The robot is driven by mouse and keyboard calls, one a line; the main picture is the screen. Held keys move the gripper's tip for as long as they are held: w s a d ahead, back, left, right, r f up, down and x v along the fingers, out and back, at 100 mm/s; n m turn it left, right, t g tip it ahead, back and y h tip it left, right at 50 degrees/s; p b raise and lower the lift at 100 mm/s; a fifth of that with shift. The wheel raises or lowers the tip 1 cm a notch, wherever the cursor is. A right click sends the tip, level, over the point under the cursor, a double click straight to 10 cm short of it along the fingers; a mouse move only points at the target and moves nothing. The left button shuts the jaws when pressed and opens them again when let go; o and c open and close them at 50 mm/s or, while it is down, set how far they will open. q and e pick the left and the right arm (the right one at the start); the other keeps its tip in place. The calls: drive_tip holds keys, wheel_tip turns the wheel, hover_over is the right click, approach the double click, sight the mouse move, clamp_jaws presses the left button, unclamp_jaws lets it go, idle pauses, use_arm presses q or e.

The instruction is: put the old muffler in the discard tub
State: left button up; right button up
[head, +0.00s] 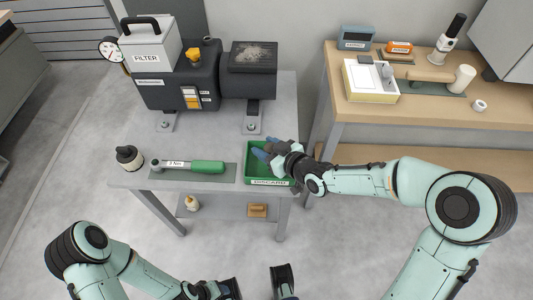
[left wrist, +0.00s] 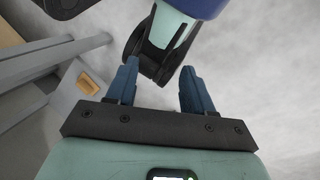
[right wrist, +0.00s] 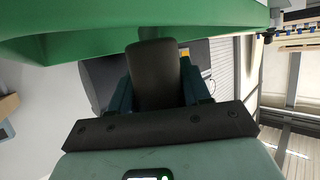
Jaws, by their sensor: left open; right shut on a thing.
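The old muffler, a dark rounded cylinder (right wrist: 155,75), is between the blue fingers of my right gripper (right wrist: 157,90). My right gripper also shows in the head view (head: 270,150), over the back part of the green discard tub (head: 268,182). Its fingers and wrist hide part of the tub and most of the muffler there. The tub's green wall fills the top of the right wrist view (right wrist: 90,40). I cannot tell whether the muffler touches the tub. My left gripper (left wrist: 155,92) is open and empty, low in front of the table.
The tub stands at the table's front right corner. A green-handled torque wrench (head: 190,166) lies left of it, beside a small dark pot (head: 129,157). A pump unit (head: 175,85) with a FILTER box (head: 150,50) stands behind. A wooden bench (head: 420,108) is at the right.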

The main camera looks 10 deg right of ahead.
use_arm(q)
drive_tip(key=shift+w+a+f+b, duration=0.35)
drive_tip(key=shift+w+f, duration=0.25)
drive_tip(key=shift+w, duration=0.1)
use_arm(e)
drive_tip(key=shift+f, duration=1.3)
drive_tip(key=shift+f, duration=0.1)
drive_tip(key=shift+f, duration=0.1)
drive_tip(key=o, duration=0.8)
use_arm(q)
drive_tip(key=shift+w+f+t, duration=0.15)
drive_tip(key=shift+t, duration=0.15)
